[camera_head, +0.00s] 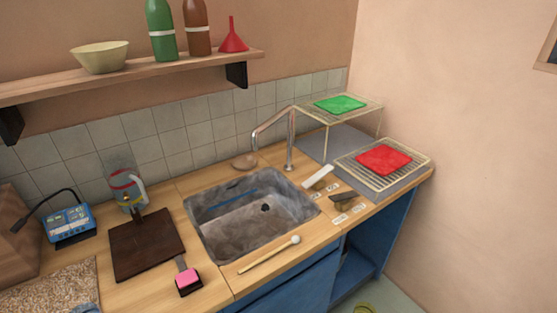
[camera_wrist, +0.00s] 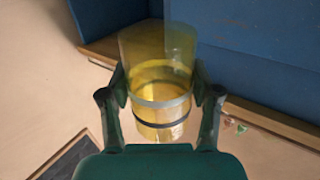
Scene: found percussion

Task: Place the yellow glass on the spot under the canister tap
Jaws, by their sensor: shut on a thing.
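The yellow glass (camera_wrist: 158,75) is see-through, with a grey band and a dark band around it. It is in the middle of the wrist view. My gripper (camera_wrist: 159,82) is shut on it, with one dark green finger on each side. My gripper is not visible there.
In the head view the counter holds a sink (camera_head: 250,215), a cutting board (camera_head: 145,243), a wire rack (camera_head: 410,170) and a mallet (camera_head: 268,255).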

